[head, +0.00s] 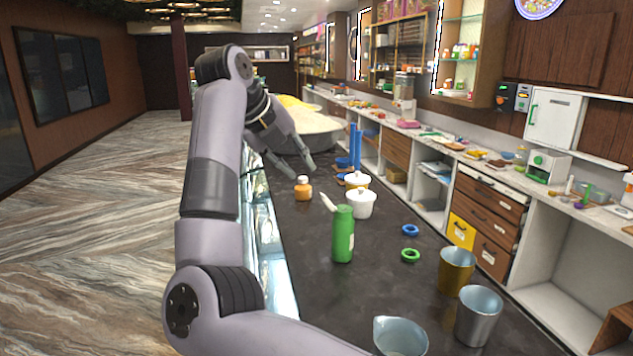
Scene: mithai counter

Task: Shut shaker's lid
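The green shaker (343,238) stands upright on the dark counter. A pale flap that looks like its lid (328,202) sticks up and out to the left of its top, tilted open.
A small orange jar (303,191) stands just below my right fingertips. White lidded pots (361,206) stand behind the shaker. Blue (410,230) and green (411,255) rings lie to its right, with metal cups (478,318) nearer. The counter left of the shaker is clear.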

